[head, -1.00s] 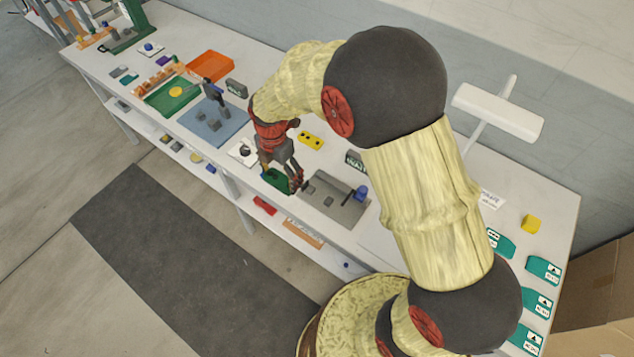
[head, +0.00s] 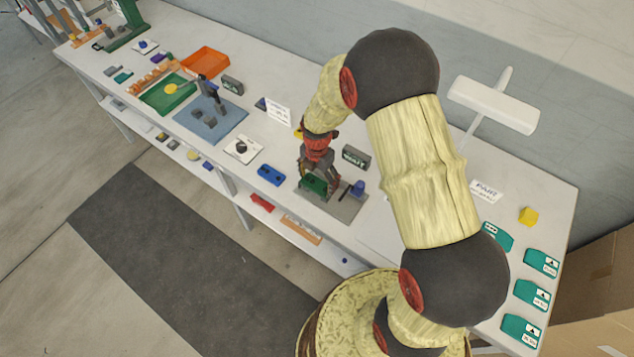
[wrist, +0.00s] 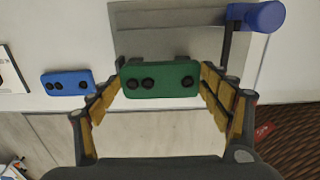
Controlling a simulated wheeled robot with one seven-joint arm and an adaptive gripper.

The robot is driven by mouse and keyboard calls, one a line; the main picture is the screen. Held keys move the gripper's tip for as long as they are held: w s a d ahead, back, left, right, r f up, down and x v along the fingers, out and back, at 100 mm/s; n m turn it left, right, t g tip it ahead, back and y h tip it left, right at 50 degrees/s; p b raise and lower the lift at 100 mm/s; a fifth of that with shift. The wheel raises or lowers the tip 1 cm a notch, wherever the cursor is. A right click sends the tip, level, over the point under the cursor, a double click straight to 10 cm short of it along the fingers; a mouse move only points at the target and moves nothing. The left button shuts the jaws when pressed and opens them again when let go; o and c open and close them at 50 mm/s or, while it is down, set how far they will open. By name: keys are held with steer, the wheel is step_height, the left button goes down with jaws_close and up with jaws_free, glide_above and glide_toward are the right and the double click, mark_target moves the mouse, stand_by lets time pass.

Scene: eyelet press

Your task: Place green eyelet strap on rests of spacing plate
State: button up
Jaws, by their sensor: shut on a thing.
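The green eyelet strap (wrist: 160,80) is held level between the fingers of my gripper (wrist: 160,92), with black eyelets on its face. In the head view my gripper (head: 314,174) is over the left part of the grey plate (head: 348,207), which seems to be the spacing plate. That plate also shows behind the strap in the wrist view (wrist: 165,40). Small dark uprights, perhaps the rests, show just behind the strap's ends. The strap partly hides them, and I cannot tell whether it touches them.
A blue-knobbed lever (head: 357,188) stands on the plate's right side. A blue strap (head: 271,175) lies left of the plate, near the table's front edge. A dark sign block (head: 356,157) stands behind the plate. A white card with a dark knob (head: 242,149) lies further left.

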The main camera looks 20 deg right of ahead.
steer(key=shift+f, duration=0.7)
steer(key=shift+f+b, duration=0.35)
steer(key=shift+f, duration=0.1)
steer(key=shift+f, duration=0.2)
steer(key=o, duration=1.1)
steer(key=shift+c, duration=0.2)
steer(key=shift+o, duration=0.4)
steer(key=shift+r, duration=0.15)
